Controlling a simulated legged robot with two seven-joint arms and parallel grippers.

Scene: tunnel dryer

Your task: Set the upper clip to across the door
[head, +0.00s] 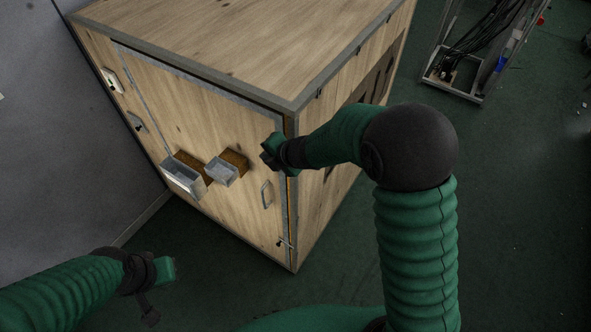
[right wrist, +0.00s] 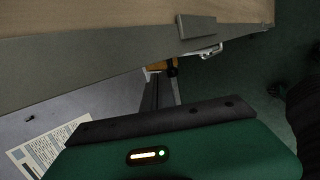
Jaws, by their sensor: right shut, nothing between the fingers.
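The wooden dryer's door (head: 225,135), edged with grey metal, fills the box's left-facing side. My right gripper (head: 268,154) is at the upper right edge of the door, shut and empty. It hides that stretch of edge, and I cannot make out the upper clip in the head view. The right wrist view shows the dark fingers (right wrist: 160,93) beside the grey metal edging (right wrist: 75,68). A grey metal plate (right wrist: 197,27) lies near it; I cannot tell whether it is the clip. My left gripper (head: 157,282) is low at left, away from the door; its jaws are unclear.
A door handle (head: 266,194) and a lower clip (head: 285,243) sit below my right gripper. Two open metal boxes, one at left (head: 182,175) and one at right (head: 222,171), stick out of the door. A metal rack (head: 470,60) stands at the back right. The green floor at right is mostly clear.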

